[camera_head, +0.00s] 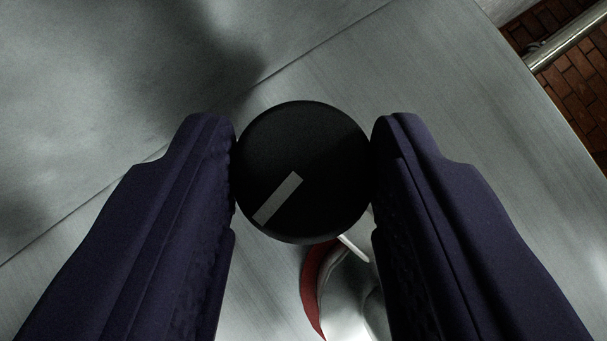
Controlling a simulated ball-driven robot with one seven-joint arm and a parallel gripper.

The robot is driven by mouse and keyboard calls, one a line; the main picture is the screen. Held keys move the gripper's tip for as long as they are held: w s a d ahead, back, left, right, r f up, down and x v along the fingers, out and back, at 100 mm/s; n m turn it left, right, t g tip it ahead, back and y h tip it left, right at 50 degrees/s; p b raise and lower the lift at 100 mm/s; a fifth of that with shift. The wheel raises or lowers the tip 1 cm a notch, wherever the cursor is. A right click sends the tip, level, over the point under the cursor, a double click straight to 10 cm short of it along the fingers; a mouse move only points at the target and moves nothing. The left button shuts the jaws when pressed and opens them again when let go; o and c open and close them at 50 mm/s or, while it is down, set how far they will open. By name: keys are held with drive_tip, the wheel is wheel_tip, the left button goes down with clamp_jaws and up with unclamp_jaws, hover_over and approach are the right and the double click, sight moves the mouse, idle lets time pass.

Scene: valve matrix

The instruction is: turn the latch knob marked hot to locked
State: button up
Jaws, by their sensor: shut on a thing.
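A round black knob (310,140) sits in the middle of the view in front of a grey metal panel. A light grey pointer bar on its face runs from near the centre toward the lower left. My gripper (303,170) is shut on the knob, with one dark purple finger on its left side and one on its right. No label or hot and locked marks can be read; the knob and fingers hide part of the panel around them.
Below the knob, between my fingers, are a red curved piece (313,285) and a shiny metal part (347,295). A seam crosses the tilted panel (440,80). Past its edge at the upper right are a brick wall (585,75) and a metal pipe (570,38).

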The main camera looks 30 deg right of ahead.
drive_tip(key=shift+a+f+m+g+h+b, duration=0.15)
drive_tip(key=shift+m+g+h+b, duration=0.45)
drive_tip(key=shift+m, duration=0.4)
drive_tip(key=o, duration=1.1)
drive_tip(key=shift+a+r, duration=0.1)
drive_tip(key=shift+r, duration=0.15)
drive_tip(key=p+v, duration=0.1)
drive_tip(key=v, duration=0.6)
drive_tip(key=shift+s+a+p, duration=0.15)
drive_tip(key=shift+s+p, duration=0.05)
drive_tip(key=shift+p, duration=0.15)
